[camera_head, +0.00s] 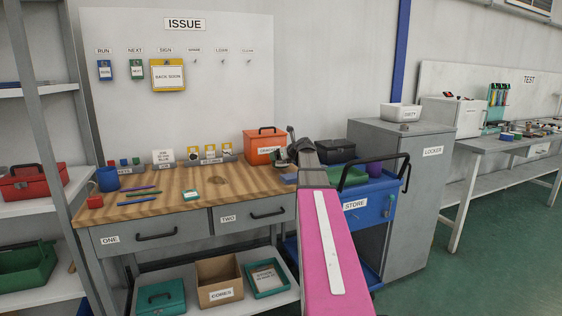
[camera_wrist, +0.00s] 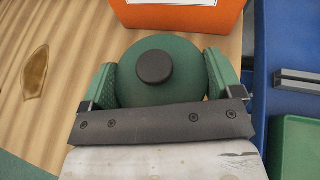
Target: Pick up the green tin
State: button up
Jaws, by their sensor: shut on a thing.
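The green tin (camera_wrist: 128,67) is round, with a dark knob on top, and shows in the wrist view. My gripper (camera_wrist: 160,78) is shut on it, with one green-padded finger at its left side and one at its right. The near side of the tin is hidden behind the dark bar of my gripper. In the head view my gripper (camera_head: 289,155) is at the right end of the wooden bench (camera_head: 230,186), and the tin is too small and covered to make out clearly. I cannot tell whether the tin touches the bench.
An orange box (camera_head: 265,148) stands close behind the tin; it also shows in the wrist view (camera_wrist: 180,16). Pens lie on the bench's left.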

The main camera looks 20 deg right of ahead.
jog(key=s+a+r, duration=0.7)
jog(key=a+r, duration=0.1)
jog(key=a, duration=0.1)
jog(key=shift+s+r, duration=0.2)
jog(key=shift+s, duration=0.1)
jog(key=shift+d, duration=0.1)
